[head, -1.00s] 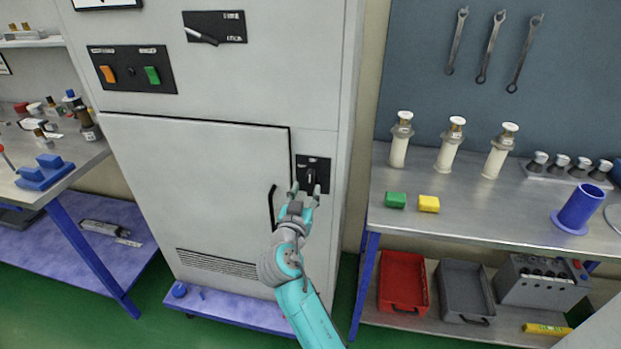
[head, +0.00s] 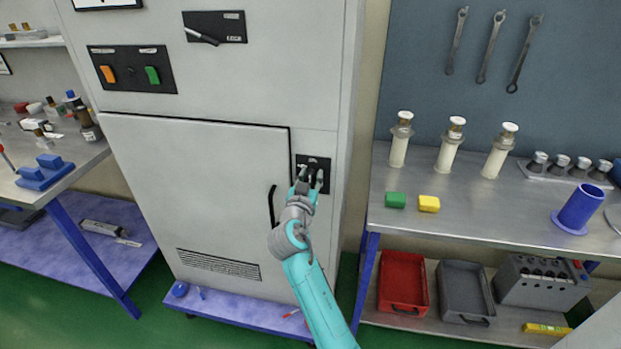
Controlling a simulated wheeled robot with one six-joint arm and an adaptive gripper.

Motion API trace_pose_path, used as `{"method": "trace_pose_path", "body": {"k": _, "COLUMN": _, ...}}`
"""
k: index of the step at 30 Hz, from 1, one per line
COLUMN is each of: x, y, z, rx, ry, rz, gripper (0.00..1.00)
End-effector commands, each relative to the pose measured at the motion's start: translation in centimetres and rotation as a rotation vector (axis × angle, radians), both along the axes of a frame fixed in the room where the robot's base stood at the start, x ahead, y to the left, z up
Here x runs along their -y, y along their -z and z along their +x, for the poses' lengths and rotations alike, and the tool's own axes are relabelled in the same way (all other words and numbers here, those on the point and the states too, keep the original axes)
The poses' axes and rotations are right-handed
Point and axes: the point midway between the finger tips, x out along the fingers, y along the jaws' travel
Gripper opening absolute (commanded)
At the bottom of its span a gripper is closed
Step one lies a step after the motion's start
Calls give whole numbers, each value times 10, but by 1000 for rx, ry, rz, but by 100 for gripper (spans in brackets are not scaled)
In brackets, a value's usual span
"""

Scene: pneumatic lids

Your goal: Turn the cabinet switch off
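The grey cabinet (head: 200,160) stands in the middle of the head view. A small black switch plate (head: 323,163) is on its front, right of the door. My gripper (head: 310,177) is at this plate, its two fingers apart and pointing at it. The switch knob lies between or behind the fingertips and is mostly hidden; I cannot tell whether the fingers touch it. Higher on the cabinet are a black panel (head: 132,85) with an orange and a green button, and another black plate with a lever (head: 202,37).
A black door handle (head: 272,207) is just left of my gripper. A steel bench (head: 480,215) with white-bodied cylinders and green and yellow blocks stands at the right. Another bench (head: 75,165) is at the left. Red and grey trays sit on the lower right shelf.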

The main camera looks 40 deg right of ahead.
Motion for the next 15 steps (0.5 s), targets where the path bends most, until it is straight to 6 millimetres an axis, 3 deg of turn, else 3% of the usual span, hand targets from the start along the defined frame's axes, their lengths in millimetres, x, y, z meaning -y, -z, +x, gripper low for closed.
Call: {"method": "trace_pose_path", "body": {"k": 15, "x": -1, "y": 5, "z": 1, "rx": -61, "ry": 0, "rz": -36, "gripper": 0}}
